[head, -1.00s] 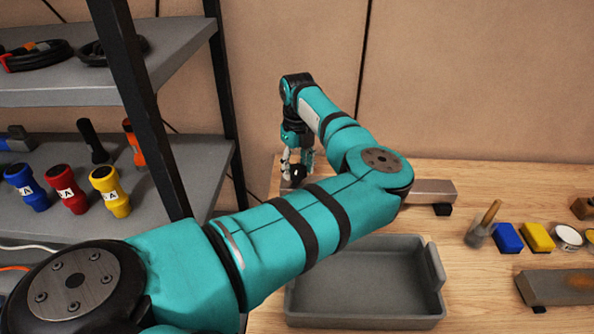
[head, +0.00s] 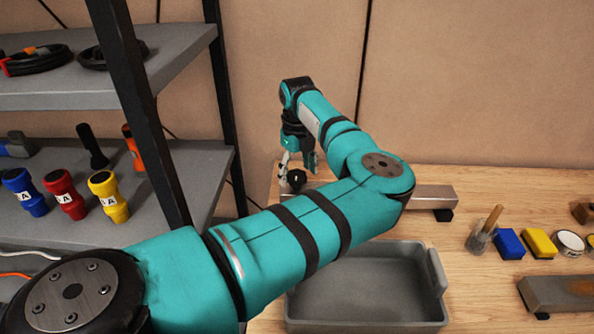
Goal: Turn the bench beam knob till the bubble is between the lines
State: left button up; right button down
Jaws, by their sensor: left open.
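The bench beam (head: 432,197) is a grey metal bar on a black foot at the back of the wooden bench; my left arm hides its middle. A black knob (head: 296,179) shows at its left end. My left gripper (head: 299,168) points down at the knob with its fingers apart, just above and around it; whether a finger touches the knob I cannot tell. The bubble and its lines are not visible. My right gripper is not in view.
A grey tray (head: 437,268) lies in front of the beam, partly under my arm. A brush pot (head: 482,240), blue block (head: 509,243), yellow block (head: 540,243) and another bar (head: 562,291) lie right. A shelf (head: 205,165) with torches stands left.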

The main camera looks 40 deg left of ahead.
aim_at(297, 175)
pick_arm(q)
notch_tip(297, 175, up, 12)
dwell(0.6)
dwell(0.4)
